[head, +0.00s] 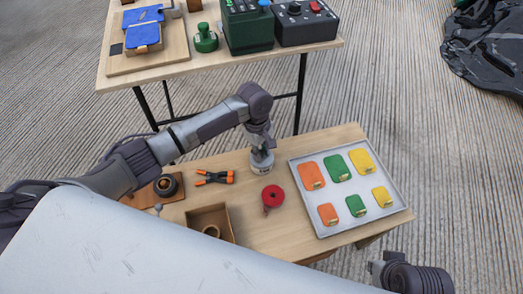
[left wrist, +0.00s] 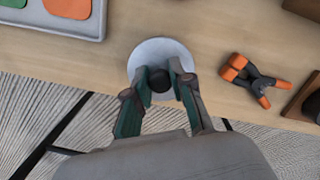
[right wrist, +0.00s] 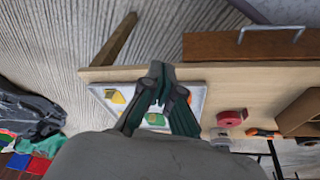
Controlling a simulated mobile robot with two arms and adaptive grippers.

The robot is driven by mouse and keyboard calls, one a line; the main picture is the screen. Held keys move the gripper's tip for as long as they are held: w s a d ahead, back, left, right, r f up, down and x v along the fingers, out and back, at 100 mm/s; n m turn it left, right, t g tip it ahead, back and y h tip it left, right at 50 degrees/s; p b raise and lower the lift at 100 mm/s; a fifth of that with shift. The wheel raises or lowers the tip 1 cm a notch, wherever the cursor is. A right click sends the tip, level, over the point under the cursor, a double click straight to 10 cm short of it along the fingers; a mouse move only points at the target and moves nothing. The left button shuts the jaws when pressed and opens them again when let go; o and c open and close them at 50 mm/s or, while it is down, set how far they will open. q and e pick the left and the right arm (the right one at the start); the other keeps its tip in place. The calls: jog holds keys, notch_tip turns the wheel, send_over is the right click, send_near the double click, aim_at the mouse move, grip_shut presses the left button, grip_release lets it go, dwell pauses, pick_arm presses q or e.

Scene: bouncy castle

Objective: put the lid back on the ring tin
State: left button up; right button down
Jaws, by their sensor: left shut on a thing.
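The ring tin (head: 262,168), a small grey round tin with a label, stands on the wooden table left of the metal tray. My left gripper (head: 262,148) points down right above it. In the left wrist view, the pale round lid (left wrist: 150,52) has a black knob (left wrist: 159,80), and my left gripper (left wrist: 160,72) is shut on this knob. The lid hides the tin's mouth there. I cannot tell whether the lid touches the rim.
The tray (head: 322,230) holds several coloured pieces. A red tape roll (head: 273,197), an orange-black clamp (head: 214,177), an open wooden box (head: 208,214) and a dark round object on a brown block (head: 166,184) stand near the tin. A second table (head: 220,67) is behind.

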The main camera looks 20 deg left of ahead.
jog(key=shift+f, duration=0.25)
jog(key=shift+f, duration=0.1)
jog(key=shift+a+f, duration=0.1)
jog(key=shift+f, duration=0.6)
jog(key=shift+f+p, duration=0.1)
jog(key=shift+p, duration=0.2)
jog(key=shift+w+f, duration=0.15)
jog(key=shift+f, duration=0.1)
jog(key=shift+f, duration=0.35)
